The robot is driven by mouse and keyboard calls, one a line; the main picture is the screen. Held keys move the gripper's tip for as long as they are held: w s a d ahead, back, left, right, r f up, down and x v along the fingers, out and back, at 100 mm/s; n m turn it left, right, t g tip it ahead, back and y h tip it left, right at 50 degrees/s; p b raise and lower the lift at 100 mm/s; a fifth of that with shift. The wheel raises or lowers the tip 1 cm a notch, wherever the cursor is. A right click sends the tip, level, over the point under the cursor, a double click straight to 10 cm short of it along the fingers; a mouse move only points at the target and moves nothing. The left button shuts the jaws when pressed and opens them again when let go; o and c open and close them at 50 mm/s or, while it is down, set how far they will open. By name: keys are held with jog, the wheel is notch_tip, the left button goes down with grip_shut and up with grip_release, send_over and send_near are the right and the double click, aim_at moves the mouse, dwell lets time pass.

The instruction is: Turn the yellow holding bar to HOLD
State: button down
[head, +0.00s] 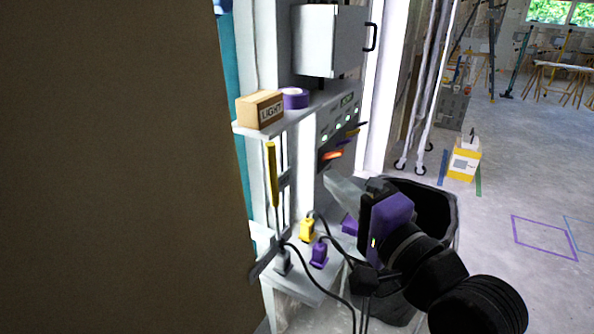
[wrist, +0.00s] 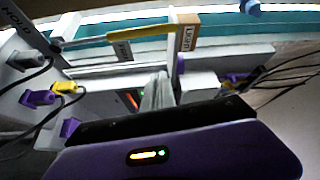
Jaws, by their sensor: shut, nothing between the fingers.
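The yellow holding bar (head: 272,175) stands roughly upright below the small shelf in the head view. In the wrist view, the bar (wrist: 110,34) runs across the upper left on a thin grey rod. The word HOLD shows on a grey plate (wrist: 18,22) at the top left of that view, near the rod's left end. My gripper (head: 331,179), with a purple body, is to the right of the bar and apart from it. Its pale fingers (wrist: 157,88) are together and empty in the wrist view.
A cardboard box marked LIGHT (head: 260,110) and a purple tape roll (head: 294,98) sit on the shelf. Yellow (head: 306,230) and purple (head: 319,252) plugs with black cables stand below. A black bin (head: 430,205) is behind my gripper. A brown panel (head: 120,170) fills the left.

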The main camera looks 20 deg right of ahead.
jog(key=f+m, duration=0.1)
jog(key=p, duration=0.2)
send_over(275, 199)
jog(key=d, duration=0.2)
jog(key=shift+s+d+g, duration=0.2)
jog(key=shift+s+g, duration=0.1)
jog(key=shift+s, duration=0.1)
jog(key=shift+f, duration=0.15)
